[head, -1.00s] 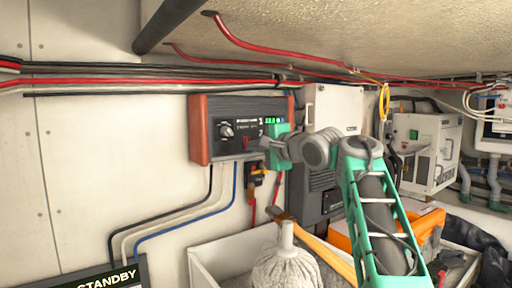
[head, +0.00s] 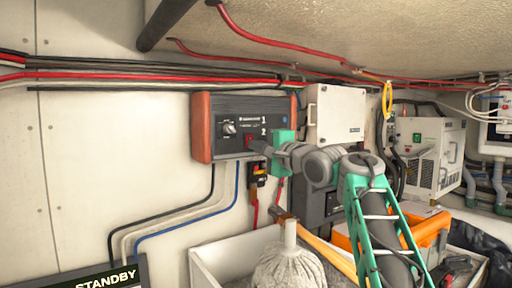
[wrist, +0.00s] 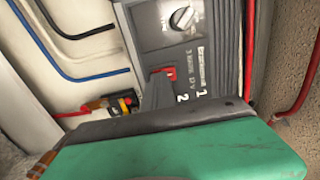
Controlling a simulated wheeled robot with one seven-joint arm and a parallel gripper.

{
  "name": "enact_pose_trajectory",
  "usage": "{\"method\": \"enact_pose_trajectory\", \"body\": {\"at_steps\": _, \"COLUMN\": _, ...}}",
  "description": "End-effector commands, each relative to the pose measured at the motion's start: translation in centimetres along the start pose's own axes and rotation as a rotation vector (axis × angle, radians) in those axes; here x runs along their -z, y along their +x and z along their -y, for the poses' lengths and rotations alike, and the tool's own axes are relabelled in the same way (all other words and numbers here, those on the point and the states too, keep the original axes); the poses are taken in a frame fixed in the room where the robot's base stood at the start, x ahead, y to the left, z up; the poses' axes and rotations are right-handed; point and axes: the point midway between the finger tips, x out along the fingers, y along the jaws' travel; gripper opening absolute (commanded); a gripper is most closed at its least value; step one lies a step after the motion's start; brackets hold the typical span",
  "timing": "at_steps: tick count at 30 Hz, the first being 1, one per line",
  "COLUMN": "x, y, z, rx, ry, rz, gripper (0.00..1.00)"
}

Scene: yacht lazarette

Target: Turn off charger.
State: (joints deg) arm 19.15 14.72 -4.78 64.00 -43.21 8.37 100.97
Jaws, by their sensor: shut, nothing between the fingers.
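The charger is a dark grey wall box (head: 285,104) with red-brown side panels. It also shows in the wrist view (wrist: 147,20). Its face has a rotary knob (head: 229,128), the labels 1 and 2, and a red switch (head: 249,138). In the wrist view the knob (wrist: 182,17) is near the top and the red switch (wrist: 163,72) is partly covered. My gripper (head: 256,146) is shut and empty, its tip at or just in front of the switch. In the wrist view its dark fingers (wrist: 158,90) reach up to the switch; contact is unclear.
A small block with yellow (head: 258,171) hangs just below the charger. A white box (head: 336,108) is close on the right. Below are a mop (head: 288,262) and a white bin (head: 204,268). A STANDBY panel (head: 104,277) is at bottom left. Cables run along the wall.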

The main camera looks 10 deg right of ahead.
Motion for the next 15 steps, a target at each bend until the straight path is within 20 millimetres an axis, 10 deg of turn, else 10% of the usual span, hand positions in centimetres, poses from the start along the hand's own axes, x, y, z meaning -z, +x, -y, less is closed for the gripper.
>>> {"method": "enact_pose_trajectory", "body": {"at_steps": 15, "x": 0.0, "y": -10.5, "z": -0.5, "rx": 0.001, "ry": -0.001, "rz": 0.006, "gripper": 0.00}}
